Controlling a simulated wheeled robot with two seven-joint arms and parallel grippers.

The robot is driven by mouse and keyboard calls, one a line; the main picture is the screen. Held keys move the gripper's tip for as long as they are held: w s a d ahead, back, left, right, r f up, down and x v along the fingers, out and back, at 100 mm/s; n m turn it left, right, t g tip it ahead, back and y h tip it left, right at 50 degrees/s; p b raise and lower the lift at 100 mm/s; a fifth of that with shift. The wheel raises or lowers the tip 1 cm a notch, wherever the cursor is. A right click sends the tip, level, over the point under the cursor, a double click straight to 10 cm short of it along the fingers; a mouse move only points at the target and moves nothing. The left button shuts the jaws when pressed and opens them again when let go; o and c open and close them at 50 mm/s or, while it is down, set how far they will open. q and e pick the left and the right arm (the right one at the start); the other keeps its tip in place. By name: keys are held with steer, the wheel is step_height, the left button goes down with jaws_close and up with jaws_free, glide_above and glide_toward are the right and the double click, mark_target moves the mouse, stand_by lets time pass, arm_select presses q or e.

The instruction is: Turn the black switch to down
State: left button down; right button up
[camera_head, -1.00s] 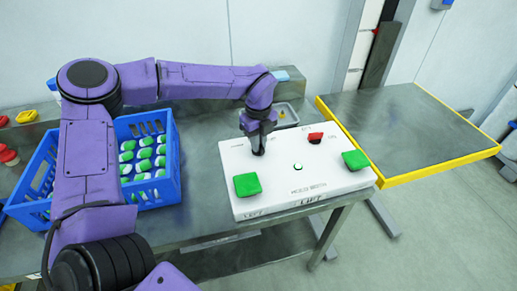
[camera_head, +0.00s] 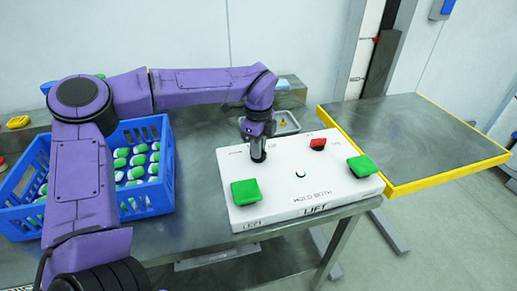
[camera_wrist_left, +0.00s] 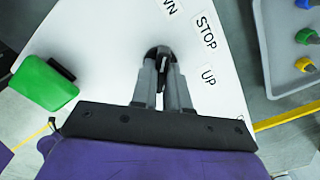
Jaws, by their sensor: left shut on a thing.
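The white control panel (camera_head: 275,190) lies on the steel table, with "LIFT" and "HOLD BOTH" on it. My left gripper (camera_head: 258,152) points down at its back left part. In the left wrist view, the fingers (camera_wrist_left: 161,65) are shut on the black switch (camera_wrist_left: 160,51), which they largely hide. Labels ending in "WN", then "STOP" and "UP", run along one side of the switch. Which label the switch points at cannot be told. My right gripper is not in view.
The panel also bears a left green button (camera_head: 245,192), a right green button (camera_head: 361,166), a red switch (camera_head: 318,144) and a small round light (camera_head: 300,174). A blue crate (camera_head: 165,180) of green-and-white items stands left. A yellow-edged platform (camera_head: 415,135) adjoins at right.

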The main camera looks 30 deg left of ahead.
arm_select(q)
steer(key=c, duration=1.1)
jaws_free()
steer(key=shift+a, duration=0.1)
step_height(320, 180, up, 10)
steer(key=shift+r+b, duration=0.2)
steer(key=shift+b, duration=0.25)
